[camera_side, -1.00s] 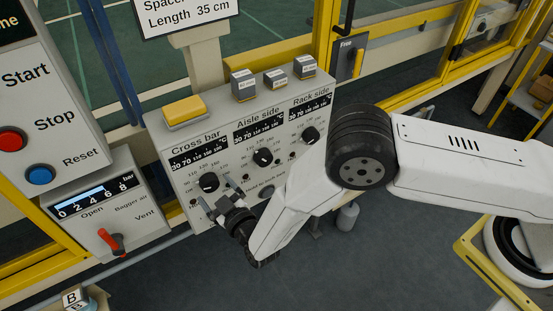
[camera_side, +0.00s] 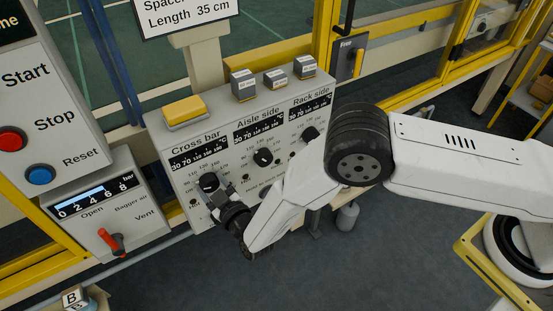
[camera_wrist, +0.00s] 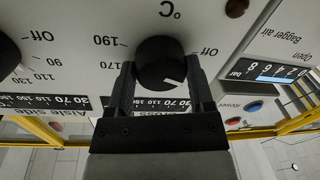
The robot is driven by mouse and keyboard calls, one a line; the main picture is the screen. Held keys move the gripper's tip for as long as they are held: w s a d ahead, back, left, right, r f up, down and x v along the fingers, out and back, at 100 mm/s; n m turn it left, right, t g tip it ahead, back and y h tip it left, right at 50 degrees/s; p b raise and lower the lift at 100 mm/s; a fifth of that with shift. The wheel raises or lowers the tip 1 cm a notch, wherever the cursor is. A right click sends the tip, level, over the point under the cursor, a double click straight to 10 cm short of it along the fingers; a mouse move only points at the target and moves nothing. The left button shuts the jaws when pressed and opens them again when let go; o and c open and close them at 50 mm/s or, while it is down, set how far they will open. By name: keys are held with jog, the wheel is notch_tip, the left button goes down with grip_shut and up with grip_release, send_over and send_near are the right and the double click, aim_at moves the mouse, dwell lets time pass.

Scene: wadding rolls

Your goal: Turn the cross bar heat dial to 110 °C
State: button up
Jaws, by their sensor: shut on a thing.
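The cross bar heat dial (camera_side: 208,182) is a round black knob at the lower left of the grey control panel (camera_side: 185,215). In the wrist view the dial (camera_wrist: 158,62) appears upside down, with a white pointer mark towards its lower right. "Off" reads to its right, and 190 and 170 to its left; the other scale numbers are hidden by the fingers, so I cannot read the setting. My gripper (camera_wrist: 161,72) is shut on the dial, one finger on each side. In the side view my gripper (camera_side: 216,191) partly covers the dial.
The aisle side dial (camera_side: 263,157) and rack side dial (camera_side: 310,133) sit to the right on the same panel. The bagger air box (camera_side: 105,215) with its red lever (camera_side: 116,243) stands close on the left. Open floor lies below the panel.

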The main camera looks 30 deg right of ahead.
jog(key=shift+m, duration=0.4)
jog(key=shift+f+m+t, duration=0.1)
jog(key=shift+m+t, duration=0.2)
jog(key=shift+m, duration=2.8)
jog(key=o, duration=1.2)
jog(key=shift+o, duration=0.2)
jog(key=shift+s, duration=0.15)
jog(key=s, duration=0.7)
jog(key=shift+s+d+f, duration=0.2)
jog(key=shift+s+d, duration=0.1)
